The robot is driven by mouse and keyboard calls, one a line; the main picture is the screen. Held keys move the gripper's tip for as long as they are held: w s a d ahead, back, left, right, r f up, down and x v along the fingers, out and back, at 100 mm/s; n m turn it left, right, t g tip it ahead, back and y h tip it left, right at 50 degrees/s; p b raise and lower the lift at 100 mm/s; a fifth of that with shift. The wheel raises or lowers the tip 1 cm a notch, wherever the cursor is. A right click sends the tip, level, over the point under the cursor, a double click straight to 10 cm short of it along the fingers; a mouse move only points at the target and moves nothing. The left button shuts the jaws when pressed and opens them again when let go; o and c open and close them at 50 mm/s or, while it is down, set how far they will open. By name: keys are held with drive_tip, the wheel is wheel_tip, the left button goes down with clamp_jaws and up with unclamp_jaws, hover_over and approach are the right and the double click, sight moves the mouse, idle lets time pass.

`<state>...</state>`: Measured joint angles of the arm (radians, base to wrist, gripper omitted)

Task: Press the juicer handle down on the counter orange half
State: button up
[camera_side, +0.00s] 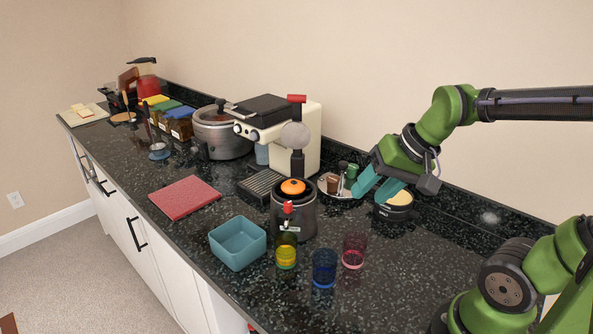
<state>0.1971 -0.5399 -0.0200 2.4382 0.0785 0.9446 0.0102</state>
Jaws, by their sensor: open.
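The juicer (294,218) is a dark grey cylinder on the counter. An orange half (293,187) sits on its top, and a red tap is on its front. Behind and above it a grey disc (295,135) and a red-ended handle (297,98) stand up, apart from the orange; the handle looks raised. My gripper (374,192), with teal fingers, is open and right of the juicer, over the counter near a black cup. It looks empty and apart from the handle.
A round tray (328,191) with small items and a black cup with pale yellow contents (399,199) stand by my gripper. Yellow, blue and pink glasses (324,275) and a teal bowl (238,258) stand in front. A cream coffee machine (310,125) is behind. Counter at front right is clear.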

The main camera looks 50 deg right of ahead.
drive_tip(key=s+a+r+n+t, duration=0.1)
drive_tip(key=s+a+r+n, duration=0.1)
drive_tip(key=a+r+n, duration=0.15)
drive_tip(key=w+d+f+m+g+y, duration=0.1)
drive_tip(key=w+d+f+m+y, duration=0.1)
drive_tip(key=w+d+m, duration=0.4)
drive_tip(key=w+d+f+m+y, duration=0.1)
drive_tip(key=d+f+m+y, duration=0.25)
drive_tip(key=m, duration=0.55)
drive_tip(key=w+d+r+m+t+y, duration=0.3)
drive_tip(key=w+d+r+m+t, duration=0.4)
drive_tip(key=d+r+m+t, duration=0.2)
drive_tip(key=shift+w+d+r+m, duration=0.4)
drive_tip(key=shift+d+r+m, duration=0.55)
drive_tip(key=shift+d+m, duration=0.3)
drive_tip(key=shift+d, duration=0.1)
